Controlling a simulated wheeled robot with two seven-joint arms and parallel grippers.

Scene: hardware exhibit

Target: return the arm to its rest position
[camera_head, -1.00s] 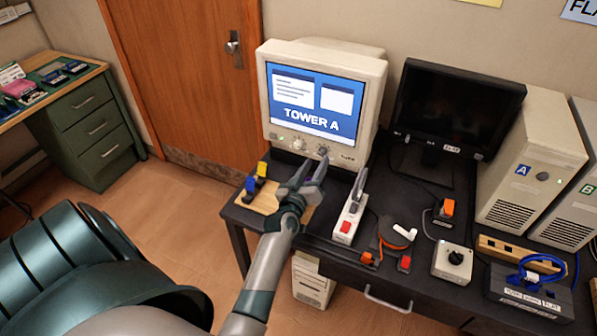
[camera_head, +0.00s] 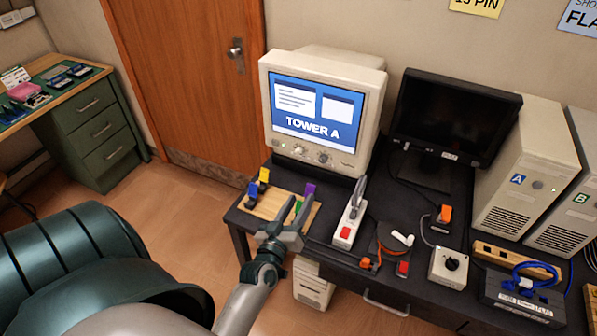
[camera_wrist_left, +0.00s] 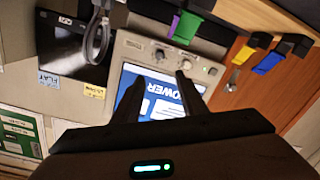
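My left arm reaches in from the bottom of the head view. Its gripper (camera_head: 286,228) is above the front edge of the black desk, just in front of the wooden board (camera_head: 268,206). In the left wrist view its two dark fingers (camera_wrist_left: 159,82) stand apart with nothing between them, so it is open and empty. The CRT monitor (camera_head: 357,112), showing "TOWER A", is behind it. The board carries yellow, blue, purple and green connectors; the gripper partly covers the green one (camera_head: 298,203). My right gripper is not in view.
Right of the gripper is a white power strip (camera_head: 345,236) with a red switch. Beyond it are an orange cable coil (camera_head: 388,240), a knob box (camera_head: 450,264), a dark monitor (camera_head: 455,110) and two beige towers (camera_head: 528,165). Open floor (camera_head: 190,225) lies left of the desk.

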